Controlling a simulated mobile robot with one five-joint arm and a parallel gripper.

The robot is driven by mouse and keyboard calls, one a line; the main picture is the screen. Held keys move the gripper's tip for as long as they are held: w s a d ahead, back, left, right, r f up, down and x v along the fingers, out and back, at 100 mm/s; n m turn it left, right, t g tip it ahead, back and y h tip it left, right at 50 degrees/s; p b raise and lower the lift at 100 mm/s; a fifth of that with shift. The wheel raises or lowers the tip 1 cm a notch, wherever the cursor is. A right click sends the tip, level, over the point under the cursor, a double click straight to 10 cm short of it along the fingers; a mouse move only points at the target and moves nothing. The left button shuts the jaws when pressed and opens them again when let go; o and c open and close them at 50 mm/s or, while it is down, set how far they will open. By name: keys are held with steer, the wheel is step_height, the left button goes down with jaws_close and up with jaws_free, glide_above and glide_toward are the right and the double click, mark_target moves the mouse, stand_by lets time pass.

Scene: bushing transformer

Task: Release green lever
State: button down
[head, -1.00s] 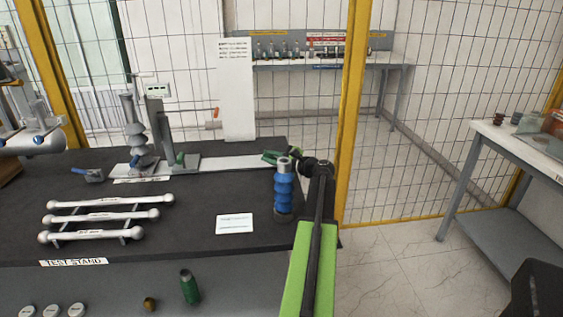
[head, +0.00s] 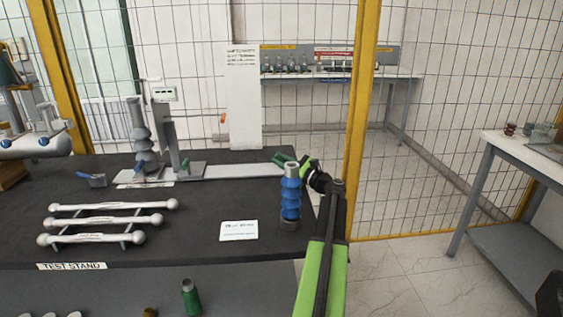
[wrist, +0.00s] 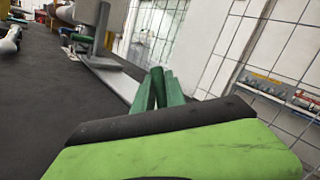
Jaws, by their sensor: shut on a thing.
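In the head view a green lever (head: 185,164) stands at the foot of the grey post on the test stand, beside a grey ribbed insulator (head: 142,140). The lever also shows small in the wrist view (wrist: 80,38), at the upper left. My gripper (head: 290,161) is behind the top of the blue insulator, right of the lever and well apart from it. In the wrist view my green fingers (wrist: 158,95) are shut on a dark green rounded piece (wrist: 157,76). Its lower part is hidden, and I cannot tell what it belongs to.
A blue ribbed insulator (head: 290,196) stands upright near the table's right edge, close to my arm. A white card (head: 239,231) and several white bars (head: 104,220) lie on the dark table (head: 190,222). A yellow post and mesh fence (head: 362,120) stand behind.

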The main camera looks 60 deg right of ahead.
steer(key=shift+w+r, duration=0.1)
steer(key=c, duration=1.5)
jaws_free()
steer(key=shift+a, duration=0.1)
steer(key=shift+c, duration=0.2)
steer(key=shift+o, duration=0.9)
steer(key=s+a+f+b, duration=0.1)
steer(key=s+f+b, duration=0.1)
steer(key=s, duration=1.5)
steer(key=shift+s+f+b, duration=0.15)
steer(key=shift+f+b, duration=0.15)
